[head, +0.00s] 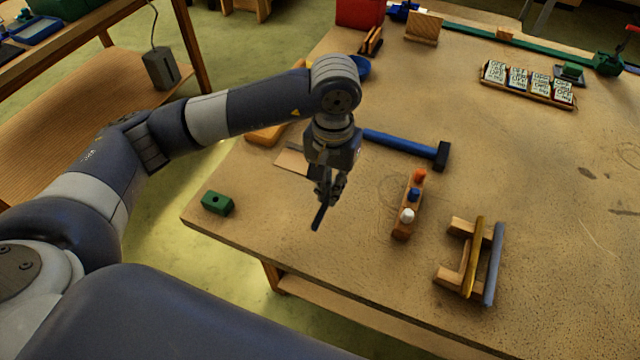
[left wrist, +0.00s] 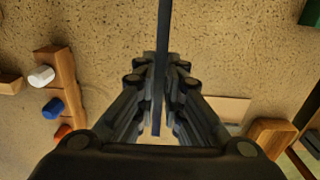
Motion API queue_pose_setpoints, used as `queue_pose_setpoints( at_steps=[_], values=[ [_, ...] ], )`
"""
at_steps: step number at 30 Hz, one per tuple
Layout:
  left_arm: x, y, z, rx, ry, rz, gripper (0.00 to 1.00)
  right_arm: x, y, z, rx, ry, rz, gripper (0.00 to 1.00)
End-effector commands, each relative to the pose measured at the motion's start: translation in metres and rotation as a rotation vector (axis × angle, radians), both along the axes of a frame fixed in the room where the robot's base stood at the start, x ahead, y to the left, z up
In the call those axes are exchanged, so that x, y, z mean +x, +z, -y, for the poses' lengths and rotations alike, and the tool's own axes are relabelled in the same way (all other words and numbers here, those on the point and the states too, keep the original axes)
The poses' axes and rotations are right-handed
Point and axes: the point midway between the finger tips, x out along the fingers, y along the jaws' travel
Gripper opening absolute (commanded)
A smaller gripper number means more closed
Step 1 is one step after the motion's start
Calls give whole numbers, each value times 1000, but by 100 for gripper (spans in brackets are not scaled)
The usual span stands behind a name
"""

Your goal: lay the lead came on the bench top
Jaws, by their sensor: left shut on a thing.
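The lead came (head: 318,218) is a thin, dark grey-blue strip. It hangs tilted from my left gripper (head: 327,190), over the left part of the bench top (head: 350,260). In the left wrist view the came (left wrist: 164,40) runs between the two fingers of the gripper (left wrist: 160,95), which are shut on it. The bench top shows behind it; how high the came is held I cannot tell exactly. Part of the came is hidden by the fingers. My right gripper is not in view.
A wooden rack (head: 453,275) with a yellow bar and a grey bar stands at the front right. A wooden strip with coloured knobs (head: 403,226), a blue-handled hammer (head: 400,142) and a green block (head: 217,203) lie around. Bench space in front of the gripper is clear.

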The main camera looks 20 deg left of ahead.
Motion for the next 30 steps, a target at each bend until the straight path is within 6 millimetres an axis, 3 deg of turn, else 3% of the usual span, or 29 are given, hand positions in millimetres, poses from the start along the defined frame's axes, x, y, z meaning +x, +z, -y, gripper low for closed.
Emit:
queue_pose_setpoints(
  at_steps=[8,16,24,30],
  values=[
    [1,-7,2,1,-1,0,0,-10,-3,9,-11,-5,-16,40],
    [1,-28,2,0,-1,0,0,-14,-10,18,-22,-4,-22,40],
    [1,-56,2,1,0,-1,0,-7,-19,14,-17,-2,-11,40],
    [2,-67,2,1,-1,2,0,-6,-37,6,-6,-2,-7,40]
  ],
)
